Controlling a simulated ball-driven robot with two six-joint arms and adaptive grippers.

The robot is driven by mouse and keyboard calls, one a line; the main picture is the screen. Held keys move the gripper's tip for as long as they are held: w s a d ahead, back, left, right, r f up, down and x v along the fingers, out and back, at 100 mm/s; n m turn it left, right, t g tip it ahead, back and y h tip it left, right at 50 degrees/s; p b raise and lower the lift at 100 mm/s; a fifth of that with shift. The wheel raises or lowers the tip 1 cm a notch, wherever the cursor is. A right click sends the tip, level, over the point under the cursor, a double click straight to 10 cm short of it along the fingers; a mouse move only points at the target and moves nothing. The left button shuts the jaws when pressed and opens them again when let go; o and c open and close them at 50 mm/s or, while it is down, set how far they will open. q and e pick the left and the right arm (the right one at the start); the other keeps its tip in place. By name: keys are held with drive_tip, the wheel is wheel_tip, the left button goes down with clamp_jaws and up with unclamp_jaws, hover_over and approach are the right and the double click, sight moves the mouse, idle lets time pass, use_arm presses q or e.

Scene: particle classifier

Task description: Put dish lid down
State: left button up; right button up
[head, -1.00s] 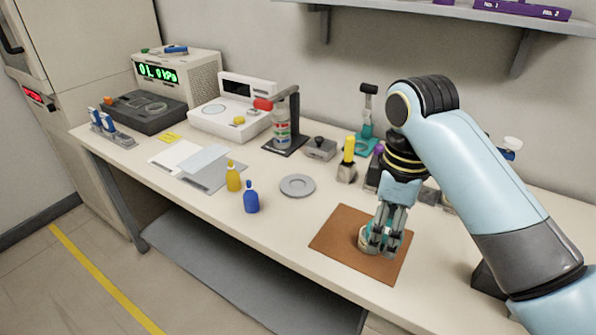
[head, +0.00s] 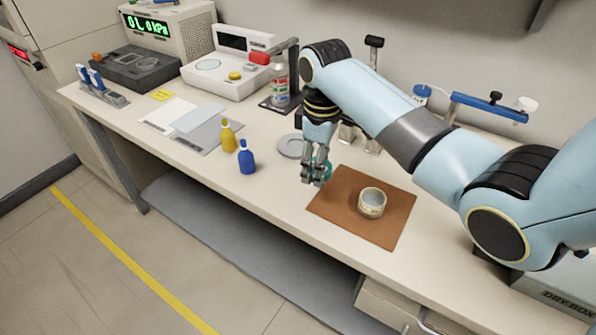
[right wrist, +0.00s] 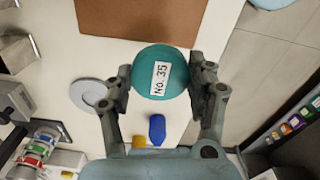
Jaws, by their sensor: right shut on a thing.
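The dish lid is a teal disc (right wrist: 160,72) with a white label reading "No. 35", held between the fingers of my right gripper (right wrist: 158,92) in the right wrist view. In the head view my right gripper (head: 315,180) is above the bench, left of the brown mat (head: 340,222), and a bit of the teal lid (head: 327,172) shows beside its fingers. The open round dish (head: 372,202) stands on the mat with no lid on it. A grey round plate (head: 290,146) lies on the bench just behind the gripper. My left gripper is in neither view.
A blue bottle (head: 247,160) and a yellow bottle (head: 227,136) stand left of the gripper. Sheets (head: 200,122) lie farther left. A stand with a banded bottle (head: 279,85) is behind. The bench's front strip near the bottles is clear.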

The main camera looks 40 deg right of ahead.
sight(302, 188)
drive_tip(key=w, duration=0.1)
drive_tip(key=w+a+f, duration=0.1)
drive_tip(key=w+f, duration=0.1)
drive_tip(key=shift+w+a+f+b, duration=0.15)
drive_tip(key=shift+w+a+b, duration=0.05)
drive_tip(key=shift+a+b, duration=0.1)
wheel_tip(302, 188, down, 3)
drive_tip(key=shift+f, duration=0.55)
drive_tip(key=o, duration=1)
drive_tip(key=shift+f, duration=0.1)
drive_tip(key=shift+o, duration=0.2)
wheel_tip(302, 188, up, 12)
drive_tip(key=shift+p, duration=0.3)
